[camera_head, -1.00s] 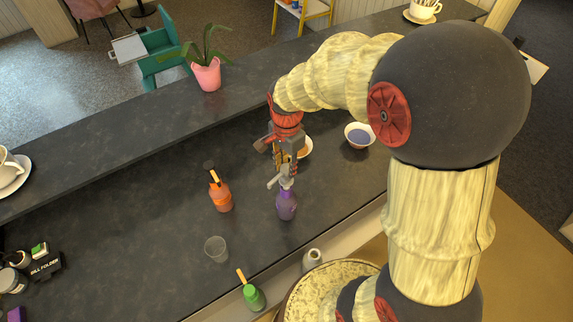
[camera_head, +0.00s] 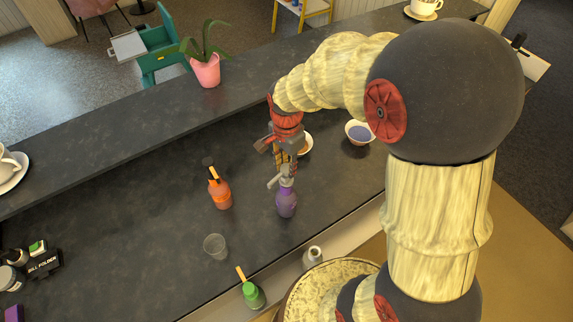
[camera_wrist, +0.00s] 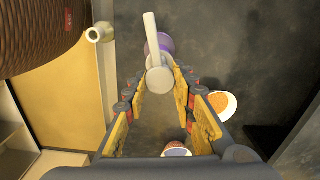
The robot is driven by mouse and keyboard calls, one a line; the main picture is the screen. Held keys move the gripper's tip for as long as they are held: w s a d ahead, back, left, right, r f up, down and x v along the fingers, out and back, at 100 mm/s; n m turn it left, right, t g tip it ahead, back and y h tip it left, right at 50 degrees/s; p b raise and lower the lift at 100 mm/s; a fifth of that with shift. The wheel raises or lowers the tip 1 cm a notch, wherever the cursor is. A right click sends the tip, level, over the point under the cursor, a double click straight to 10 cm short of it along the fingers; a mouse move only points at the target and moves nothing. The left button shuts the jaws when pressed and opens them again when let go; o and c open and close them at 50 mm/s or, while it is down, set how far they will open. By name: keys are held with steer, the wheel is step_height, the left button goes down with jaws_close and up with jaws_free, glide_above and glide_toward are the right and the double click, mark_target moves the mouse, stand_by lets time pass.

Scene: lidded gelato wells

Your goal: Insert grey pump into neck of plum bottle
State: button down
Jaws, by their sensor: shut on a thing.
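The plum bottle (camera_head: 287,205) stands upright on the dark counter. The grey pump (camera_head: 274,182) is right over its neck, nozzle pointing left in the head view. My gripper (camera_head: 284,166) is above the bottle, shut on the pump. In the wrist view the pump (camera_wrist: 152,35) is at the tips of my gripper (camera_wrist: 160,80), and the plum bottle (camera_wrist: 166,43) shows partly behind it. The pump's lower end appears to meet the neck; I cannot tell how deep it sits.
An orange bottle (camera_head: 220,196) stands left of the plum bottle. A clear cup (camera_head: 215,246), a green bottle (camera_head: 254,296) and a pale bottle (camera_head: 313,256) are nearer. Bowls (camera_head: 360,133) (camera_head: 305,144) lie behind. The counter to the left is mostly clear.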

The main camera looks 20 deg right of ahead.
steer(key=shift+f+b, duration=0.35)
steer(key=shift+f, duration=0.2)
steer(key=c, duration=1.4)
jaws_free()
steer(key=shift+r, duration=0.1)
steer(key=shift+r+p, duration=1.75)
steer(key=shift+r, duration=0.75)
step_height(320, 180, up, 12)
